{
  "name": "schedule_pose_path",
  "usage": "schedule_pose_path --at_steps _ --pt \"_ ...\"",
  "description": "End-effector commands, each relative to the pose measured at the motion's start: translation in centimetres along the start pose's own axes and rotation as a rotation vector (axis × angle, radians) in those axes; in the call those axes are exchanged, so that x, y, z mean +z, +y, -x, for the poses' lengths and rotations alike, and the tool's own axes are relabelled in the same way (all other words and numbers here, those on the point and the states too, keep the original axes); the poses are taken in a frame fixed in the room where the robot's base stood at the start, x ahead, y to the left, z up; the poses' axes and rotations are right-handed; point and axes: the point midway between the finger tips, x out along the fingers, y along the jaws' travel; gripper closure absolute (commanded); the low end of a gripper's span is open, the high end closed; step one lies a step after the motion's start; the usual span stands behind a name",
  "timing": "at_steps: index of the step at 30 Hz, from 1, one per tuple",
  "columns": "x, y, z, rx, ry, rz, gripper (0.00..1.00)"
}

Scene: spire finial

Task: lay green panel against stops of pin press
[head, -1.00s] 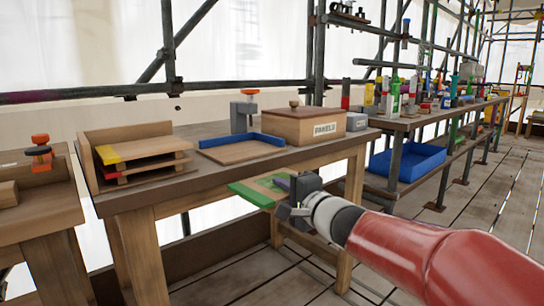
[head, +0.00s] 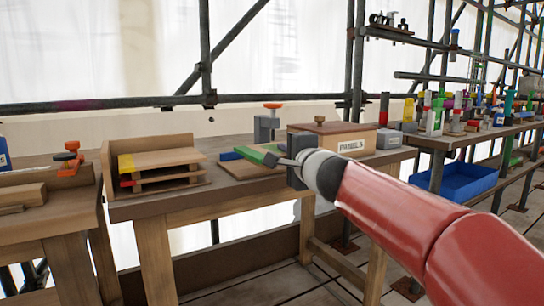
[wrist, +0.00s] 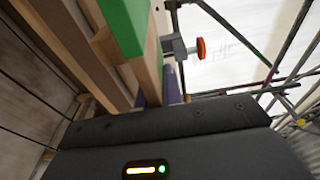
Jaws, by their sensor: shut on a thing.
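My gripper (head: 286,162) is shut on the green panel (head: 262,153) and holds it at the pin press. The panel appears above or over the wooden bed (head: 240,169) of the press; whether it touches the bed or the blue stops (head: 231,155) cannot be told. The stops are partly hidden behind the panel. The grey press post (head: 266,128) with its orange knob (head: 273,105) stands just behind. In the wrist view, the green panel (wrist: 122,22) shows at the top and the orange knob (wrist: 201,48) to its right.
A wooden box labelled PANELS (head: 338,140) and a grey box (head: 389,139) stand right of the press. A wooden rack (head: 155,165) with yellow and red corner pieces stands to its left. The bench top's front strip is clear.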

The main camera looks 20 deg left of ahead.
Motion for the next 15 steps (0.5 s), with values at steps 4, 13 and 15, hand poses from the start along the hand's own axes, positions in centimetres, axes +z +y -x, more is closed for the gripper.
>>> schedule_pose_path --at_steps 4,13,15 --pt "0.0 -0.4 -4.2 0.002 -0.002 -0.001 1.00" --pt "0.0 0.1 -7.9 -0.001 -0.001 0.000 1.00" --pt "0.1 1.1 -8.0 0.000 -0.001 0.000 1.00"
